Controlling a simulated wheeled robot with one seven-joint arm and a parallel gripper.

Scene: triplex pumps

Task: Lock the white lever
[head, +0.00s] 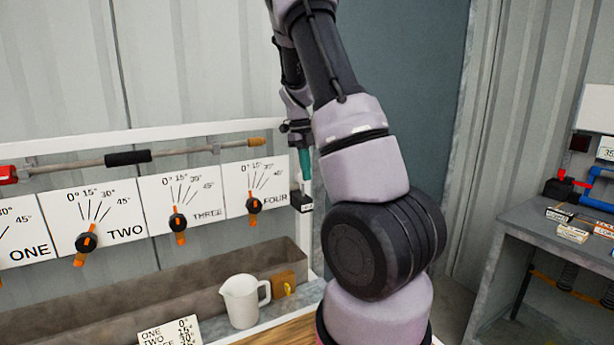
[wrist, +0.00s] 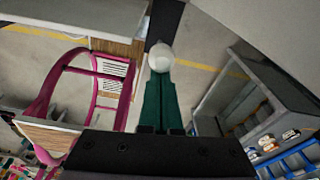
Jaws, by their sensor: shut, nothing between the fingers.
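My gripper (head: 305,176) has green fingers and points down beside the right end of the panel marked FOUR. It is shut and empty. In the wrist view the closed fingers (wrist: 160,82) reach toward a white rounded knob (wrist: 161,57), which may be the end of the white lever. The knob sits just beyond the fingertips; I cannot tell whether they touch.
Dials ONE to FOUR (head: 178,222) line the white-framed panel at left. A rod with a black grip (head: 128,158) runs above them. A white pitcher (head: 240,302) stands by the trough. A grey workbench (head: 530,225) is at right. Magenta frames (wrist: 105,85) show in the wrist view.

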